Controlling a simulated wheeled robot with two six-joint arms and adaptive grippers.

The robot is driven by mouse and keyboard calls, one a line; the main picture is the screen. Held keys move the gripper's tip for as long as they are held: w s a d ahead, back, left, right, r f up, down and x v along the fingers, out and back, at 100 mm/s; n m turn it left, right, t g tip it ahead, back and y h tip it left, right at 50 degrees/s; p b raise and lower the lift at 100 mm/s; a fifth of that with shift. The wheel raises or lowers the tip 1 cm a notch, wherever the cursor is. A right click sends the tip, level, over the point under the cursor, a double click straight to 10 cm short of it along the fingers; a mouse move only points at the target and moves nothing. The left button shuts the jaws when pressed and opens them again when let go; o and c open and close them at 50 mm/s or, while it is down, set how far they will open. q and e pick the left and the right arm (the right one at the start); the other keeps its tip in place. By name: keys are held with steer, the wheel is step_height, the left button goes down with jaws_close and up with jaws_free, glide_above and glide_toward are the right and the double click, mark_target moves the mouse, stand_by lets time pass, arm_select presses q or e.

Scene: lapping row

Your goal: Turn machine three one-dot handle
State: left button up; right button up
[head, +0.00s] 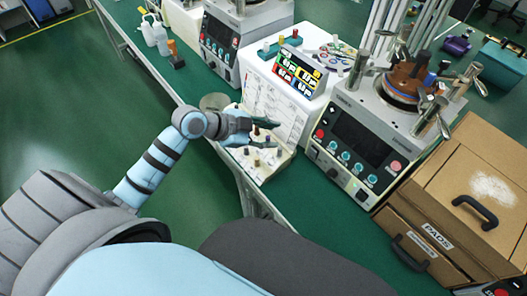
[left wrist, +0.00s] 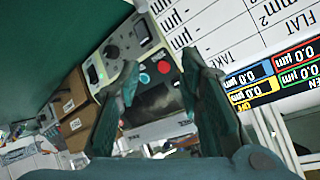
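A grey lapping machine (head: 345,150) stands right of centre on the green bench, with a dark panel, a red button and a row of teal knobs. Its top carries an orange-brown disc (head: 402,82) and several metal handles, such as one at the left (head: 358,70) and one at the front (head: 430,117). I cannot make out dots or a machine number. My left gripper (head: 274,134) is open and empty, over the white block of small pegs, left of the machine and apart from it. The left wrist view shows a machine panel (left wrist: 155,95) beyond the open fingers (left wrist: 162,80). My right gripper is not in view.
A white cabinet (head: 262,88) with a chart and coloured displays stands between two machines. Another machine (head: 218,38) is farther back. Brown boxes (head: 440,195) sit right of the near machine. Bottles (head: 157,38) stand near the bench's left edge. Green floor is clear at left.

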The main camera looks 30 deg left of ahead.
arm_select(q)
steer(key=s+f, duration=0.1)
steer(key=f+n, duration=0.1)
steer(key=f, duration=0.1)
steer(key=s+f+n+y, duration=0.1)
steer(key=f, duration=0.1)
steer(key=shift+s+g, duration=0.35)
steer(key=shift+g, duration=0.05)
steer(key=shift+c, duration=0.3)
